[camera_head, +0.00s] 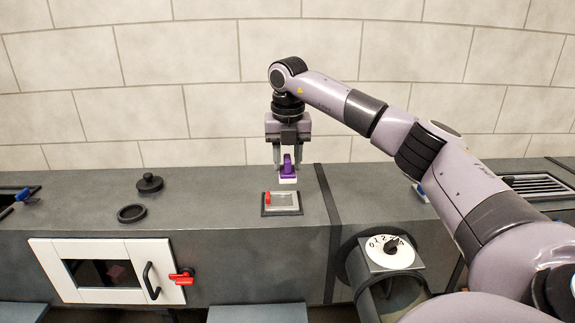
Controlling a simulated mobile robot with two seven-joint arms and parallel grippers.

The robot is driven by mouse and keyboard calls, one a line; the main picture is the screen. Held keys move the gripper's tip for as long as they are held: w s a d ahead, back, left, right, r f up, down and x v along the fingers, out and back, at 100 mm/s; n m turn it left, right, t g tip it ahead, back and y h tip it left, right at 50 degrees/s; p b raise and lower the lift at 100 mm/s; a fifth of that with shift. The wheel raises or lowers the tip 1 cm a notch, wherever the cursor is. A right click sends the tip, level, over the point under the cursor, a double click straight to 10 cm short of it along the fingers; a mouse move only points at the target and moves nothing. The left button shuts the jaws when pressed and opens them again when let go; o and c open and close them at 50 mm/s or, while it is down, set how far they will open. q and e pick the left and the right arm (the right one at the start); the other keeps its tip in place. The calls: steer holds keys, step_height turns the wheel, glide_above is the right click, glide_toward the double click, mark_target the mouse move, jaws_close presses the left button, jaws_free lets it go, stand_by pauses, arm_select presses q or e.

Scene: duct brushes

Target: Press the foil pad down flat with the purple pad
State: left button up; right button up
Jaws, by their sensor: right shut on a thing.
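The foil pad (284,200) is a grey rectangle in a dark frame on the grey bench top, with a small red piece at its left edge. My right gripper (288,166) points down above it and is shut on the purple pad (287,173). The purple pad has a purple handle and a pale white underside. It hangs just above the far edge of the foil pad, and a small gap seems to show between them. My left gripper is not in view.
A black knob (149,183) and a dark ring (132,213) lie on the bench (220,203) to the left. A white door (107,271) with a red latch (182,277) is in the front. A numbered white dial (390,251) tops a round duct at right, below my right arm.

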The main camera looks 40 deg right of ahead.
steer(key=shift+f, duration=0.15)
steer(key=shift+w+d+f+b, duration=0.15)
steer(key=shift+f+b, duration=0.15)
steer(key=shift+f, duration=0.65)
steer(key=shift+w+d+f+b, duration=0.1)
steer(key=shift+w+f+b, duration=0.2)
steer(key=shift+f, duration=0.6)
steer(key=shift+w+d+f+b, duration=0.15)
steer(key=shift+f+b, duration=0.2)
steer(key=shift+f, duration=0.6)
steer(key=shift+s+f, duration=0.15)
steer(key=shift+f, duration=0.45)
step_height(320, 180, up, 3)
steer(key=shift+f+p, duration=0.1)
steer(key=shift+p, duration=0.95)
steer(key=shift+r, duration=2.15)
steer(key=shift+r, duration=0.1)
